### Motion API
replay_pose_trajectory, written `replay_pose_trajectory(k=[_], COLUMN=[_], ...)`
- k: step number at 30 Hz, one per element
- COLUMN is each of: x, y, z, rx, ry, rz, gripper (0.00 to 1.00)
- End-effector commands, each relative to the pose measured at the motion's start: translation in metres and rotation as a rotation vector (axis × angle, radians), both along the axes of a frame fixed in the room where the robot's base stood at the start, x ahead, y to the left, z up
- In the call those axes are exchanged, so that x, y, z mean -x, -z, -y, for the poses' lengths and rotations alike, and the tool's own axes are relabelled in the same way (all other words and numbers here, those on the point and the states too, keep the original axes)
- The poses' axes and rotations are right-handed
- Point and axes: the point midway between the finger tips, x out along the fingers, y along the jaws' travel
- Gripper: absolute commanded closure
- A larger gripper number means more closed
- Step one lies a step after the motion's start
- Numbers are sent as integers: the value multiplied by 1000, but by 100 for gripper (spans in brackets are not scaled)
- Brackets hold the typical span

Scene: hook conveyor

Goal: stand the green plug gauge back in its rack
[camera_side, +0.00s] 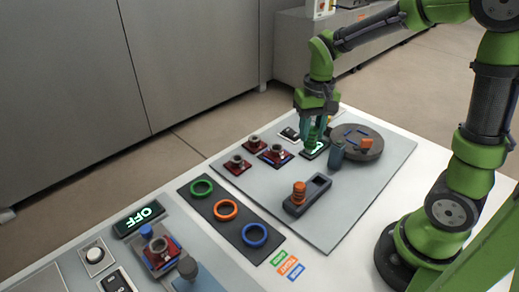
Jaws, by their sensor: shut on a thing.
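My gripper (315,122) points down over the back of the grey work plate and is shut on the green plug gauge (311,141). The gauge shows only in part below the fingers, just above or touching a small black panel (318,153) with a lit green sign; I cannot tell which. The dark rack (307,203) lies nearer the camera, in the middle of the plate. A ribbed orange plug gauge (299,192) stands upright in its left end. A recess at its right end looks empty. The gripper is behind the rack, apart from it.
A blue-grey cylinder (336,155) stands close right of the gripper, beside a round dark turntable (370,152) carrying an orange block (366,143). Red and blue fixtures (275,154) stand to the left. A dark strip (220,198) holds three coloured rings. The plate right of the rack is clear.

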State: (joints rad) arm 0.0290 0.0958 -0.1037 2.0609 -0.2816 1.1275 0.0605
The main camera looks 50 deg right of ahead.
Motion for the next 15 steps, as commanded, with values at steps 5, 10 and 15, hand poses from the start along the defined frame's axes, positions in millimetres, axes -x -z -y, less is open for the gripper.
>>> replay_pose_trajectory(k=[5,10,15], x=[37,45,44], y=[16,29,42], z=[-4,-4,-3], rx=[2,6,7], ry=[2,7,10], rz=[-19,-30,-27], gripper=[100,100,100])
